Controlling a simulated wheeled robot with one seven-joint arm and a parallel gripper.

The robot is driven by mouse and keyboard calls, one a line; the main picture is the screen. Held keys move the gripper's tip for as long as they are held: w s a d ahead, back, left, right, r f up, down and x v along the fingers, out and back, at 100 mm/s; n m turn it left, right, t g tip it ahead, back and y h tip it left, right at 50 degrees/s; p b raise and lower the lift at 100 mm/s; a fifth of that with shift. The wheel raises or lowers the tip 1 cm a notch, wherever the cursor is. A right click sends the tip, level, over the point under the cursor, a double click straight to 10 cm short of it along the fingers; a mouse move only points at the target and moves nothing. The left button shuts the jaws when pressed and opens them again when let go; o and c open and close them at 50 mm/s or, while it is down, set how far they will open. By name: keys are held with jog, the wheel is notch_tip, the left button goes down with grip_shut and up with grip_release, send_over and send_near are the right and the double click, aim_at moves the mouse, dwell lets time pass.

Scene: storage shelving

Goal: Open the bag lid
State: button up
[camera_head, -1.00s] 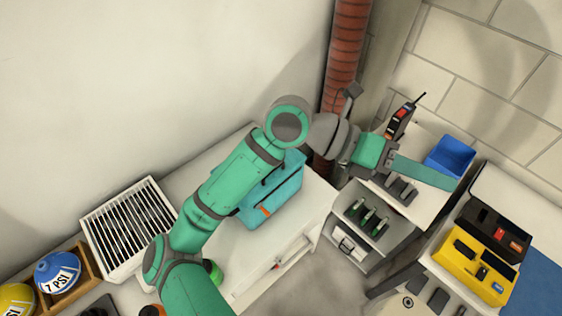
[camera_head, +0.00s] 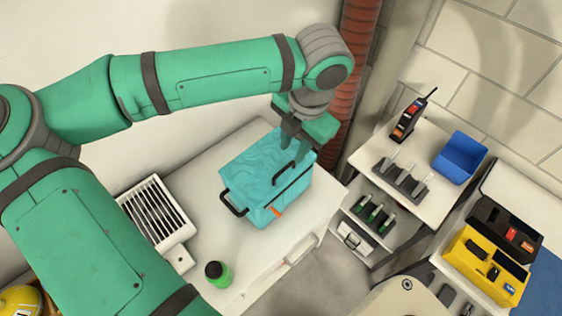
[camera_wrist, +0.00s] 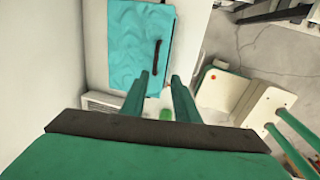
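The teal bag (camera_head: 248,165) sits on top of a white cabinet in the head view, with its lid (camera_head: 262,152) looking shut. One dark handle (camera_head: 232,204) is on its left side and another (camera_head: 286,173) shows near its right side. In the wrist view the wrinkled teal lid (camera_wrist: 130,38) and one dark handle (camera_wrist: 156,56) show beyond the fingers. My gripper (camera_head: 289,150) is over the bag's upper right part, close to the right handle. In the wrist view my gripper's fingers (camera_wrist: 159,78) are apart with nothing between them. Whether they touch the bag cannot be told.
The white cabinet top (camera_head: 205,165) has free room around the bag. A green bottle (camera_head: 218,273) stands at its front left and a white vent box (camera_head: 157,212) is at left. A red-brown pipe (camera_head: 352,70) rises close behind my gripper. Shelves with a blue bin (camera_head: 460,157) are at right.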

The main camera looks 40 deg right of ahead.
aim_at(282, 170)
jog(key=w+f, duration=0.1)
jog(key=f, duration=0.2)
jog(key=w+f, duration=0.1)
jog(key=f, duration=0.6)
jog(key=shift+w+a+f, duration=0.25)
jog(key=shift+w, duration=0.15)
jog(key=shift+s, duration=0.1)
grip_shut()
dwell(0.9)
